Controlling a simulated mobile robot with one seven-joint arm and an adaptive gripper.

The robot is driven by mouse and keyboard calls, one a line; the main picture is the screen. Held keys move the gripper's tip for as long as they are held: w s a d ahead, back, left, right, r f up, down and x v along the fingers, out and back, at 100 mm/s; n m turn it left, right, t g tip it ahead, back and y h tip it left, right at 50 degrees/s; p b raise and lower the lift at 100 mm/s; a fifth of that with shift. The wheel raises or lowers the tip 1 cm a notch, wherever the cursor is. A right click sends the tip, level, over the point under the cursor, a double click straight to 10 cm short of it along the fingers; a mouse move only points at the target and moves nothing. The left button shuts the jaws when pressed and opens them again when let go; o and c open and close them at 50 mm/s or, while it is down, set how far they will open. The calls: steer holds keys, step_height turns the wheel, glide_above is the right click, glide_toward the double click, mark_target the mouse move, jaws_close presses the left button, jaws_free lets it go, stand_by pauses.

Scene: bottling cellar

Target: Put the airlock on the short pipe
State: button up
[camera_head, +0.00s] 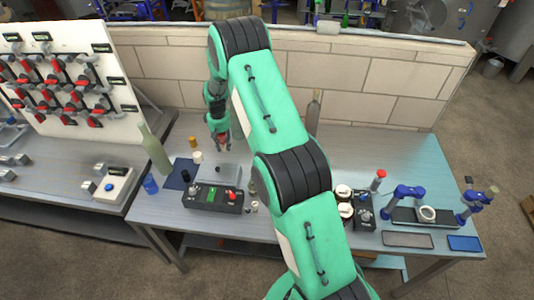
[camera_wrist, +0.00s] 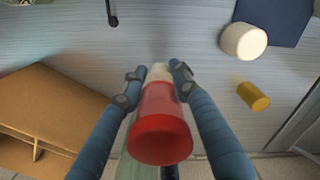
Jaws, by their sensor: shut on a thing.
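My gripper (camera_wrist: 160,72) is shut on the airlock (camera_wrist: 160,135), a piece with a wide red end, a clearer reddish body and a pale narrow end between the fingertips. In the head view my gripper (camera_head: 221,140) holds it above the back left part of the steel bench, and its red part shows small there. A thin black bent piece (camera_wrist: 112,14) shows at the top of the wrist view, apart from the airlock. I cannot pick out the short pipe with certainty; my arm hides part of the bench.
A white cap (camera_wrist: 243,41) stands by a dark blue mat (camera_wrist: 275,18), near a yellow cork (camera_wrist: 253,96). A cardboard box (camera_wrist: 50,110) is at the left. A black control box (camera_head: 213,197) and a green bottle (camera_head: 154,150) stand on the bench (camera_head: 160,212). A block wall (camera_head: 400,85) runs behind.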

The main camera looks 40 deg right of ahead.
steer(key=r, duration=1.8)
steer(key=shift+s+d+r, duration=0.2)
steer(key=shift+d, duration=0.1)
steer(key=s+d+p, duration=0.1)
steer(key=s+d, duration=0.9)
steer(key=s, duration=0.5)
steer(key=s+d+p, duration=0.2)
steer(key=s+d, duration=0.8)
steer(key=s, duration=0.5)
steer(key=shift+w+f, duration=0.2)
steer(key=shift+f, duration=1.1)
steer(key=shift+w+f, duration=0.15)
steer(key=shift+f, duration=1.15)
steer(key=shift+f, duration=0.1)
steer(key=shift+f+b, duration=0.4)
steer(key=shift+f, duration=2.65)
steer(key=shift+f, duration=1.85)
